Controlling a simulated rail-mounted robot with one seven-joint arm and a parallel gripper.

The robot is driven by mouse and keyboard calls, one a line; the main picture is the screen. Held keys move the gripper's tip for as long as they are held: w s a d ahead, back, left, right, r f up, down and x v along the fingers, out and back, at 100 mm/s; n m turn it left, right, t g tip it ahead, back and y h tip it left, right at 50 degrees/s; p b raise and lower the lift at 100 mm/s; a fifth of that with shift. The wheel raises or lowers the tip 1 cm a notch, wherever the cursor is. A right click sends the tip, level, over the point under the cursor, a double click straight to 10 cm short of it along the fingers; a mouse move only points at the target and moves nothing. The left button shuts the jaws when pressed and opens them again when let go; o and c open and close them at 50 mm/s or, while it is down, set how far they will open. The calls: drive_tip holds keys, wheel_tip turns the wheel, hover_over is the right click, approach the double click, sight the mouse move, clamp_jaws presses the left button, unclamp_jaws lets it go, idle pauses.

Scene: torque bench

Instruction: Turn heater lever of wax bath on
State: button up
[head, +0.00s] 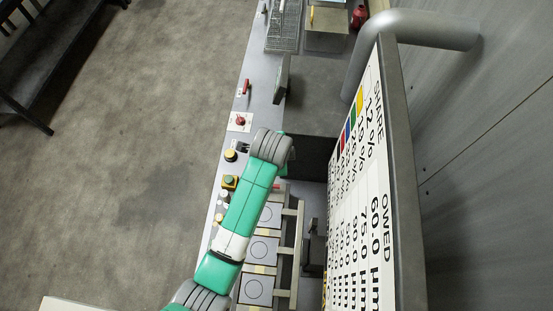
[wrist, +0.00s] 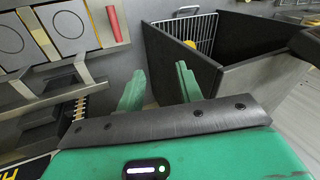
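My gripper (wrist: 160,82) shows in the wrist view with its two green fingers apart and nothing between them. In the head view it is hidden behind my arm. A dark open-topped box (wrist: 180,68), perhaps the wax bath, stands just right of the fingers, with a wire basket and something yellow inside. In the head view, a red lever (head: 246,87) and a red knob on a white plate (head: 240,121) sit on the bench's left strip. I cannot tell which is the heater lever. Neither shows clearly in the wrist view, and my gripper touches neither.
A yellow-and-green button box (head: 229,182) and a black knob with yellow (head: 230,155) line the strip. Circle-marked tiles (head: 265,250) lie beside my arm. A large sign board (head: 395,150) rises at right.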

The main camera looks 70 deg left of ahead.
drive_tip(key=shift+m+g+h, duration=0.7)
drive_tip(key=shift+m+g, duration=0.1)
drive_tip(key=s+f, duration=0.1)
drive_tip(key=f, duration=0.4)
drive_tip(key=s+f+b, duration=0.1)
drive_tip(key=f, duration=0.4)
drive_tip(key=s+f, duration=0.1)
drive_tip(key=f, duration=0.5)
drive_tip(key=shift+s+d, duration=0.4)
clamp_jaws()
